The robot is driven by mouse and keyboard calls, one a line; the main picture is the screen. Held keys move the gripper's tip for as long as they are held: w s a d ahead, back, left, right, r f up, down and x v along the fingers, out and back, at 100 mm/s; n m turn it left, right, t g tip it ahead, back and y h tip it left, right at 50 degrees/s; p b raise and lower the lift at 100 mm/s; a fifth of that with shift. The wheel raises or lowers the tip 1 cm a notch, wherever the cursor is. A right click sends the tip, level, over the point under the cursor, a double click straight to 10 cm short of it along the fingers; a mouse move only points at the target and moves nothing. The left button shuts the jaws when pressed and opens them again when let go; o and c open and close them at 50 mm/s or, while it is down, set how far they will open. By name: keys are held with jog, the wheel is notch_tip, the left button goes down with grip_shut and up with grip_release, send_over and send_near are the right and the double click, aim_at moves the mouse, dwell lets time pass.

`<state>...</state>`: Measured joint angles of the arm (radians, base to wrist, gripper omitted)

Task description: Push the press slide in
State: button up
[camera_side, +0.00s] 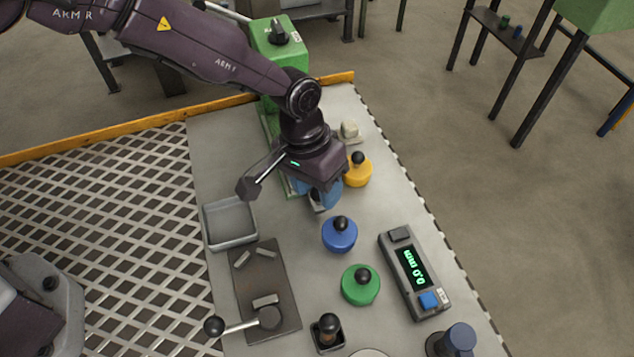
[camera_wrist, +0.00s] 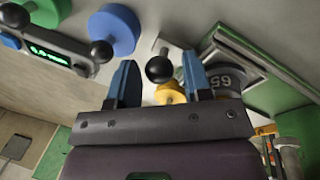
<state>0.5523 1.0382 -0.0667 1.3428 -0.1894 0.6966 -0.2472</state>
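The green press (camera_side: 279,45) stands at the far end of the bench, with a green-edged base running toward my gripper. My gripper (camera_side: 322,196) points down beside the yellow knobbed piece (camera_side: 357,172). In the wrist view its blue fingers (camera_wrist: 159,82) are apart, with a black ball knob (camera_wrist: 159,69) showing between them; contact is unclear.
A blue knobbed piece (camera_side: 340,236) and a green one (camera_side: 360,287) stand nearer the camera. A display box (camera_side: 413,272) is at the right, a grey tray (camera_side: 229,222) and dark plate (camera_side: 262,285) at the left. A small pale block (camera_side: 349,130) lies behind the gripper.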

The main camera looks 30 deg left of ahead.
grip_shut()
jog(key=shift+w+a, duration=1.4)
jog(key=shift+o, duration=1.3)
grip_release()
notch_tip(320, 180, up, 13)
jog(key=a, duration=0.2)
jog(key=shift+w+a, duration=0.15)
jog(key=shift+w, duration=0.05)
jog(key=shift+f, duration=0.1)
